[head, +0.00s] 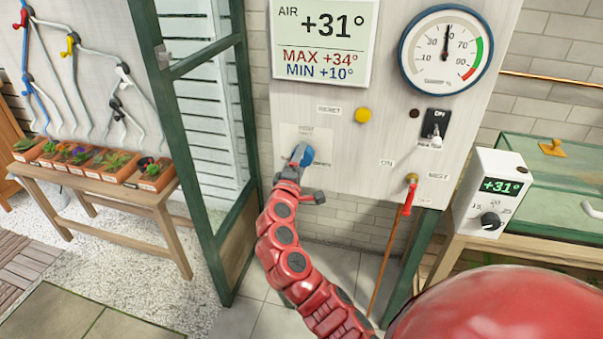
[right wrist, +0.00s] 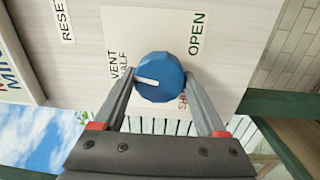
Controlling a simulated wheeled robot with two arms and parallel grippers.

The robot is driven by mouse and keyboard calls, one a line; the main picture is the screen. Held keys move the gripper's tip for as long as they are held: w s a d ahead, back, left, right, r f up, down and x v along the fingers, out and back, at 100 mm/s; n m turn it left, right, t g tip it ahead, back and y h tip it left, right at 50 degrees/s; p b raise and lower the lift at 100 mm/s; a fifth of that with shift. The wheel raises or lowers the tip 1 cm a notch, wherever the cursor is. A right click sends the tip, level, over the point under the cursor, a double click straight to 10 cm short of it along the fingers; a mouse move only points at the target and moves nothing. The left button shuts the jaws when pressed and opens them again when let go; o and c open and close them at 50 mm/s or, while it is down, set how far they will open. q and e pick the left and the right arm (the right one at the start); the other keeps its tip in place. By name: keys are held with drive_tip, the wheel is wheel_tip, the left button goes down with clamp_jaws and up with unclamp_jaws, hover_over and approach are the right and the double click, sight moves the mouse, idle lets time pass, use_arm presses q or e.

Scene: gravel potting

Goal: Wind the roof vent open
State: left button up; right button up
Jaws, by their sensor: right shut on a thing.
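The vent knob (head: 306,155) is a blue dial on a white label on the control panel. In the right wrist view the blue knob (right wrist: 158,82) fills the space between my fingers, and its white pointer mark points left, toward HALF. OPEN is printed at the upper right of the label and SHUT, partly hidden, at the lower right. My right gripper (head: 301,160) is shut on the knob, with one finger on each side of it (right wrist: 160,76). The roof vent itself is not visible. My left gripper is not in view.
The panel (head: 340,165) also carries a yellow reset button (head: 363,115), a toggle switch (head: 436,130), a mist valve with a red handle (head: 408,198) and a round gauge (head: 446,50). A green door frame (head: 205,190) stands left. A thermostat box (head: 492,192) sits right.

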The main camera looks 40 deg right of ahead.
drive_tip(key=m+b, duration=0.4)
drive_tip(key=b, duration=0.2)
drive_tip(key=m+b, duration=0.5)
drive_tip(key=b, duration=0.1)
drive_tip(key=m+b, duration=0.4)
drive_tip(key=b, duration=0.2)
drive_tip(key=shift+f+m+g+b, duration=0.35)
drive_tip(key=shift+m+g+b, duration=0.05)
drive_tip(key=shift+r+m+b, duration=0.2)
drive_tip(key=shift+m+b, duration=1)
drive_tip(key=shift+b, duration=0.1)
drive_tip(key=shift+r, duration=0.1)
drive_tip(key=o, duration=1.3)
drive_tip(key=shift+w, duration=0.1)
drive_tip(key=shift+a, duration=0.1)
drive_tip(key=p+v, duration=0.2)
drive_tip(key=v, duration=1.5)
drive_tip(key=shift+a+r, duration=0.1)
drive_tip(key=shift+a, duration=0.1)
